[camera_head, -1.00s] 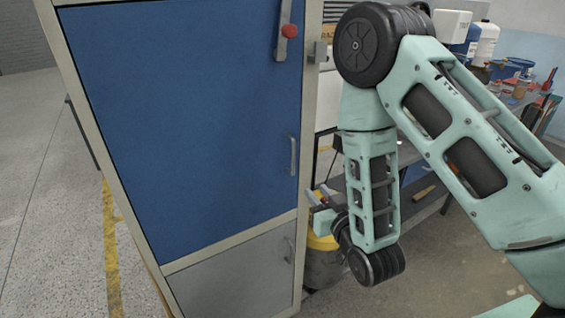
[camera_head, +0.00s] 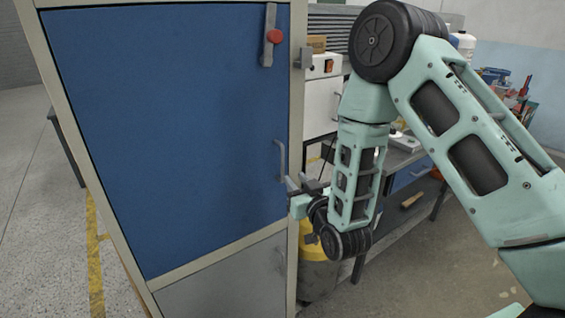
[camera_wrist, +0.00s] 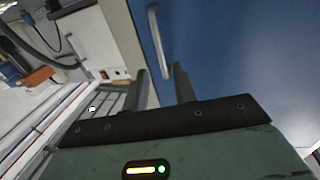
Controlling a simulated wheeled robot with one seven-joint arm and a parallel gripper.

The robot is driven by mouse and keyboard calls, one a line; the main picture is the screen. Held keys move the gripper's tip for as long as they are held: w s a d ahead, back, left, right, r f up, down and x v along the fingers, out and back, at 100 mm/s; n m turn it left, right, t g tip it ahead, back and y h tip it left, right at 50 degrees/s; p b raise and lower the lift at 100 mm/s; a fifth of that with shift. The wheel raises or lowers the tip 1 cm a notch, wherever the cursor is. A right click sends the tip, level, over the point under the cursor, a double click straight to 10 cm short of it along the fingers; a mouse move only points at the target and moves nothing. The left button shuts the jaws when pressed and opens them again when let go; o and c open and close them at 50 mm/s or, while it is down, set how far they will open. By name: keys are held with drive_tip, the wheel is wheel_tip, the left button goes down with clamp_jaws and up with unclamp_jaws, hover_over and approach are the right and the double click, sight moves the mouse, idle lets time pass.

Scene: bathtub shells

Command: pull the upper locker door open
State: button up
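The blue upper locker door (camera_head: 170,120) fills the left and middle of the head view and looks shut in its beige frame. Its grey bar handle (camera_head: 281,160) is upright near the door's right edge. A grey latch with a red knob (camera_head: 274,36) sits higher on the same edge. My gripper (camera_head: 298,184) is by the lower end of the handle. In the wrist view, its two dark fingers (camera_wrist: 162,88) are apart and empty. The handle (camera_wrist: 157,40) stands ahead, its near end in line with the gap between them. Contact cannot be seen.
A grey lower door (camera_head: 225,282) lies beneath the blue one. A yellow container (camera_head: 316,262) stands on the floor right of the locker, behind my gripper. A workbench (camera_head: 405,165) with equipment is further back right. Floor is open at the left.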

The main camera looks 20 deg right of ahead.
sight(283, 165)
drive_tip(key=w+p, duration=0.1)
drive_tip(key=w, duration=0.2)
drive_tip(key=w+p, duration=0.1)
drive_tip(key=w, duration=0.2)
drive_tip(key=w+a+p, duration=0.1)
drive_tip(key=w, duration=0.2)
drive_tip(key=shift+w, duration=0.2)
clamp_jaws()
